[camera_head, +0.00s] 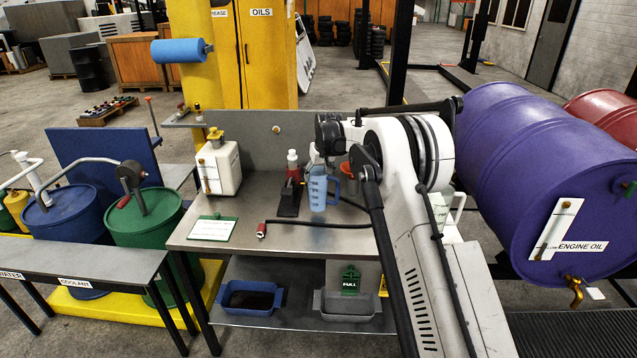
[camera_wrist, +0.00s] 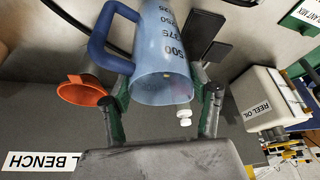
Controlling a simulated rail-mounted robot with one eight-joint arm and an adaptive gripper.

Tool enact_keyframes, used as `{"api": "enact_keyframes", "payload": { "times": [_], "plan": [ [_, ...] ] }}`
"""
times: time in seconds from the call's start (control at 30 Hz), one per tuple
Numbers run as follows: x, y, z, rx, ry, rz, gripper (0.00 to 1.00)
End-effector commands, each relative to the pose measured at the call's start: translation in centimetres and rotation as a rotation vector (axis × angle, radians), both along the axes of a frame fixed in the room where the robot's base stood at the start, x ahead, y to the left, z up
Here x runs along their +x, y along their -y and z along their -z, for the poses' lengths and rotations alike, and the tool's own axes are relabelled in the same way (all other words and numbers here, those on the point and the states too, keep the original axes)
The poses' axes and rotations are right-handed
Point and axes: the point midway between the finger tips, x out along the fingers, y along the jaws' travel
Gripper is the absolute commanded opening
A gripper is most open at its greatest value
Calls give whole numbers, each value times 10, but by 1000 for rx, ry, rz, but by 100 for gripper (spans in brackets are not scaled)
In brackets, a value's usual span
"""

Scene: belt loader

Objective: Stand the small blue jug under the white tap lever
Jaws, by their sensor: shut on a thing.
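The small blue jug (camera_head: 318,190) is translucent, with dark volume marks and a blue handle. It is upright at the middle of the steel bench. It also fills the upper middle of the wrist view (camera_wrist: 168,62). My gripper (camera_wrist: 165,92) is shut on the jug, one finger at each side of its body. In the head view my wrist hides most of the gripper. I cannot tell whether the jug touches the bench. A brass tap (camera_head: 575,291) hangs low on the purple engine oil drum at the far right, with a small white lever (camera_head: 595,293) beside it.
An orange funnel (camera_wrist: 84,92) is near my gripper. The purple drum (camera_head: 545,165) fills the right. Trays (camera_head: 252,309) sit on the lower shelf.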

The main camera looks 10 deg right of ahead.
Motion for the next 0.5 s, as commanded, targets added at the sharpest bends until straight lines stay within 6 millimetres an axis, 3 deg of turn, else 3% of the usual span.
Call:
{"api": "enact_keyframes", "payload": {
  "times": [0.3, 0.5],
  "plan": [
    [0, 0, 36, 0, 0, 0, 24],
    [0, 0, 38, 0, 0, 0, 24]
  ]
}}
